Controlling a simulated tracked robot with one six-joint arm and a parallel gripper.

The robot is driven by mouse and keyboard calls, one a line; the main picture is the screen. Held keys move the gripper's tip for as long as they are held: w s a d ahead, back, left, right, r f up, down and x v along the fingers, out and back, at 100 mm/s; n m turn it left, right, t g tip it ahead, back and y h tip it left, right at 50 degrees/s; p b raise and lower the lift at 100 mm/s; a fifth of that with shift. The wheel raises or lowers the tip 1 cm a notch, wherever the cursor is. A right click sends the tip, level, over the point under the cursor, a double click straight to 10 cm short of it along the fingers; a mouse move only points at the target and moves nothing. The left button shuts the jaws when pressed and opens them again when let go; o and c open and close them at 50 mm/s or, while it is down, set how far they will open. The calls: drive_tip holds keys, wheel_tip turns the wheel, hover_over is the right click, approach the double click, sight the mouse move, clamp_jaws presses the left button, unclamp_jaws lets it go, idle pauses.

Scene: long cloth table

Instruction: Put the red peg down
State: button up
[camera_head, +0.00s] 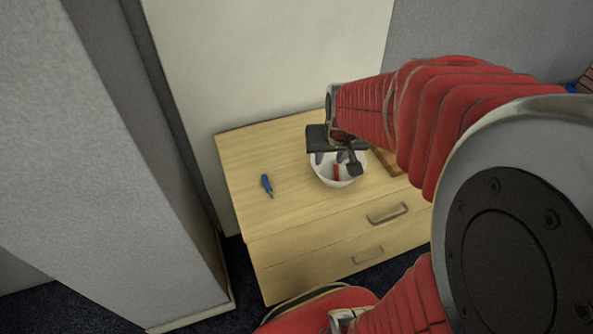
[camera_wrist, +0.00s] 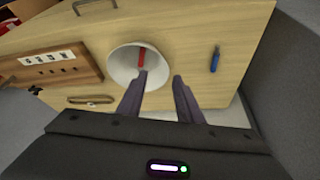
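The red peg (camera_head: 337,173) is inside a white bowl (camera_head: 350,180) on the wooden cabinet top. In the wrist view the red peg (camera_wrist: 142,57) lies in the bowl (camera_wrist: 121,70), with its near end by the tip of my left finger. My gripper (camera_head: 330,159) is over the bowl and partly covers it in the head view. In the wrist view my gripper (camera_wrist: 159,78) has its two dark fingers spread apart, with nothing between them. Whether the left finger touches the peg or bowl I cannot tell.
A blue-handled screwdriver (camera_head: 266,184) lies on the cabinet top (camera_head: 290,205), left of the bowl. A wooden board with slots and a white label strip (camera_wrist: 50,70) lies beside the bowl. Drawer handles (camera_head: 388,213) stick out in front. The cabinet top around the screwdriver is clear.

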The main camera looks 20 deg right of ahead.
drive_tip(key=s+a+r+n+t+y, duration=0.1)
drive_tip(key=s+a+r+n, duration=0.3)
drive_tip(key=s+a+r, duration=0.6)
drive_tip(key=s+a, duration=0.1)
drive_tip(key=a, duration=0.3)
drive_tip(key=shift+s+a+r+y, duration=0.15)
drive_tip(key=shift+s+y, duration=0.15)
drive_tip(key=shift+s, duration=0.05)
